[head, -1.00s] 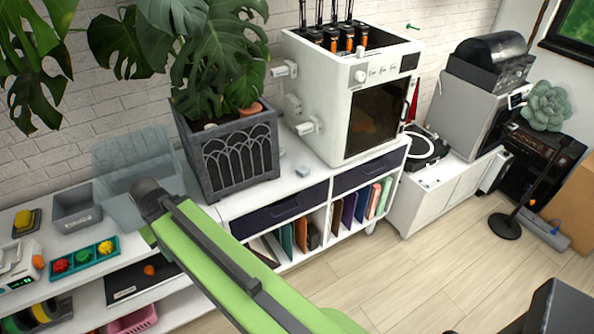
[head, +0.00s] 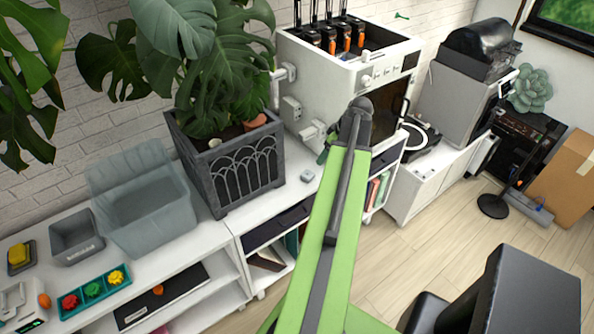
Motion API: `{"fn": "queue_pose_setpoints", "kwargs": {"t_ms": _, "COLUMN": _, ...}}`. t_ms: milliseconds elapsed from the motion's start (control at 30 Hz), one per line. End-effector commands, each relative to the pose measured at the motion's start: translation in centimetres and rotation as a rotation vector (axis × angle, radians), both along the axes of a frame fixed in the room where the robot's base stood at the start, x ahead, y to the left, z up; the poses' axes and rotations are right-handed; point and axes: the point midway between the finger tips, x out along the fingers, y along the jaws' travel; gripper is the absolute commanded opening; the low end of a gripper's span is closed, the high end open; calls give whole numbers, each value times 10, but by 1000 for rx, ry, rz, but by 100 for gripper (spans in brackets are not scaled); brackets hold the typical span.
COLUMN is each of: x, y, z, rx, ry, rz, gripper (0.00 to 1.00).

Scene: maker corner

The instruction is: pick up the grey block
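The grey block (head: 307,175) is a small light grey cube. It sits on the white cabinet top, just right of the dark planter and in front of the white printer. My green arm reaches up from the bottom of the head view, and its far end stands to the right of the block. Only a small dark green part of my gripper (head: 323,156) shows past the arm, near the printer's lower front. The fingertips are hidden, so I cannot tell whether it is open or shut. The block appears clear of it in the picture.
The dark grey planter (head: 228,173) with a large leafy plant stands left of the block. The white printer (head: 323,81) stands behind. A translucent bin (head: 150,215), a small grey bin (head: 78,246) and a teal tray (head: 68,312) occupy the left shelf top.

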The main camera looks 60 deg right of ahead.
Motion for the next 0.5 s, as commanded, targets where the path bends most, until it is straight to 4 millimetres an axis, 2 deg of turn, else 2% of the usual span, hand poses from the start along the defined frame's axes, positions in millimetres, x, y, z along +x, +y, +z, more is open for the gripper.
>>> {"fn": "queue_pose_setpoints", "kwargs": {"t_ms": 33, "x": -9, "y": -7, "z": 2, "rx": -6, "ry": -4, "rz": -4, "gripper": 67}}
{"fn": "queue_pose_setpoints", "kwargs": {"t_ms": 100, "x": -13, "y": -9, "z": 2, "rx": -11, "ry": -7, "rz": -2, "gripper": 67}}
{"fn": "queue_pose_setpoints", "kwargs": {"t_ms": 267, "x": -9, "y": -7, "z": -5, "rx": -11, "ry": -7, "rz": 4, "gripper": 67}}
{"fn": "queue_pose_setpoints", "kwargs": {"t_ms": 367, "x": -3, "y": -6, "z": -19, "rx": -11, "ry": -7, "rz": 7, "gripper": 67}}
{"fn": "queue_pose_setpoints", "kwargs": {"t_ms": 500, "x": 10, "y": -6, "z": -49, "rx": -10, "ry": -6, "rz": 11, "gripper": 67}}
